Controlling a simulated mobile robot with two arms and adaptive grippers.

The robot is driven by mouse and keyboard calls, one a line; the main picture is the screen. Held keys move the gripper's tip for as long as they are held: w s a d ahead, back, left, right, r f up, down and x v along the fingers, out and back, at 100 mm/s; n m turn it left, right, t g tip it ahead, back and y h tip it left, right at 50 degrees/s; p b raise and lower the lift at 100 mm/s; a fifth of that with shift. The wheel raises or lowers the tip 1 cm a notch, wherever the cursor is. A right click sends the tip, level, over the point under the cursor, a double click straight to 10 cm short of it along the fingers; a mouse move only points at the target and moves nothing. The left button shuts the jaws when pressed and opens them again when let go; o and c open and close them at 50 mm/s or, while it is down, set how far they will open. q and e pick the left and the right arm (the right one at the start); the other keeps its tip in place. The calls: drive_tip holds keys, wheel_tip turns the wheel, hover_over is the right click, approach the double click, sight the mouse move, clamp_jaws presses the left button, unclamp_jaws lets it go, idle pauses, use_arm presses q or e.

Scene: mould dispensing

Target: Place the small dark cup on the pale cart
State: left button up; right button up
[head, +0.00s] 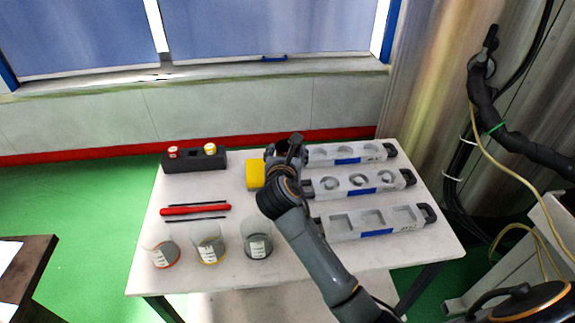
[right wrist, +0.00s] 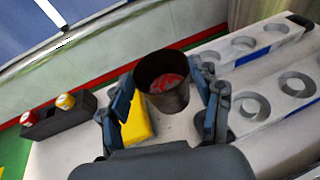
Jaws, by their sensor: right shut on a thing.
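The small dark cup (right wrist: 165,98) is upright between the two fingers of my right gripper (right wrist: 167,88) in the right wrist view, with something red visible inside it. In the head view my right gripper (head: 284,157) is over the back middle of a pale-topped table or cart (head: 210,285), and the arm mostly hides the cup. I cannot tell whether the cup's base touches the surface. My left gripper is not in view.
A yellow block (head: 255,173) is just left of my right gripper. Grey mould trays (head: 325,190) lie to the right. A black holder (head: 194,160) stands back left. Red and dark rods (head: 195,210) and clear beakers (head: 210,243) are in front. A dark desk (head: 30,265) is lower left.

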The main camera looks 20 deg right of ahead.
drive_tip(key=shift+w+d+f, duration=0.25)
drive_tip(key=shift+w+f, duration=0.2)
drive_tip(key=shift+f, duration=0.15)
drive_tip(key=shift+w+d+f, duration=0.2)
drive_tip(key=shift+w+f, duration=0.25)
drive_tip(key=shift+f, duration=0.1)
drive_tip(key=shift+w+f+b, duration=0.15)
drive_tip(key=shift+f+b, duration=0.2)
drive_tip(key=shift+f, duration=1.4)
drive_tip(key=shift+f, duration=0.1)
drive_tip(key=o, duration=1.2)
drive_tip(key=v, duration=1.2)
drive_tip(key=shift+p, duration=0.35)
